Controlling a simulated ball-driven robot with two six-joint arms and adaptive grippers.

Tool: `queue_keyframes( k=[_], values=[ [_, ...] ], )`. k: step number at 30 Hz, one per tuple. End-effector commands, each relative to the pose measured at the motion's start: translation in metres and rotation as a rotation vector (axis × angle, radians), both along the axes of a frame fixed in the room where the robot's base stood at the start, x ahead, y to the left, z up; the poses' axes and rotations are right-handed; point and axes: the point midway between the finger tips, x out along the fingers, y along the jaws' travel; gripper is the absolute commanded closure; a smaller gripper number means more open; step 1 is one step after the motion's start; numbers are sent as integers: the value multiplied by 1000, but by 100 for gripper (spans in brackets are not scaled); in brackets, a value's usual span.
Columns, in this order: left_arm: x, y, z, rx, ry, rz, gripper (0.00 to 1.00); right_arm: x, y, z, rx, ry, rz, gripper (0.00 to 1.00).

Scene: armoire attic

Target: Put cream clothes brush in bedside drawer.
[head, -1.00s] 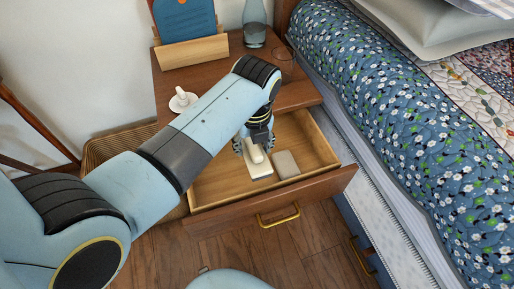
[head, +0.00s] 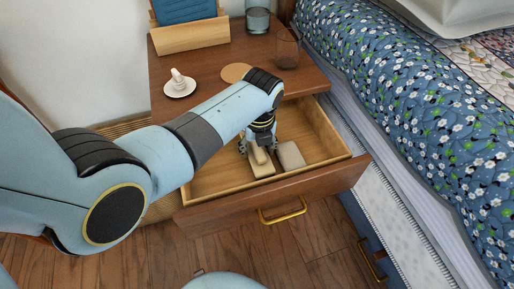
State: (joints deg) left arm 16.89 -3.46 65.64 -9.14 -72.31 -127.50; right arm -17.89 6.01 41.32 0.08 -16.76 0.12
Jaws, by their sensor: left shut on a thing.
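The bedside drawer (head: 210,186) is pulled open below the wooden nightstand top. My left gripper (head: 258,150) reaches down into it from above. It is shut on the cream clothes brush (head: 262,168), which is inside the drawer walls near the middle. The gripper hides the brush's far part, and I cannot tell whether the brush touches the drawer floor. A grey-beige block-like item (head: 291,155) lies in the drawer just right of the brush. My right gripper is not in view.
On the nightstand top (head: 210,70) are a white cup on a saucer (head: 179,87), a round coaster (head: 236,72), a clear glass (head: 287,52), a blue-tinted vessel (head: 257,18) and a wooden holder (head: 190,36). The bed (head: 400,110) stands close at right. The drawer's right side has free room.

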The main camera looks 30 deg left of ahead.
Motion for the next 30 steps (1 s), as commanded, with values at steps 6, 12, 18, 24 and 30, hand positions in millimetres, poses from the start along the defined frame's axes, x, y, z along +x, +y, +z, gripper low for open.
queue_keyframes(
  k=[6, 12, 18, 24, 30],
  values=[
    [0, 0, -1, -1, -1, 0, 90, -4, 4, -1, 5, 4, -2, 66],
    [0, 0, -2, -1, -1, 0, 40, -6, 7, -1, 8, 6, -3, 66],
    [0, 0, 0, 0, -1, 0, 40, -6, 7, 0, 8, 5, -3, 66],
    [0, -3, 32, -1, -6, -1, 40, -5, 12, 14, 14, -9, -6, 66],
    [-4, -7, 79, -1, -7, -1, 40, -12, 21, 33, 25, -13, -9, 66]
  ],
)
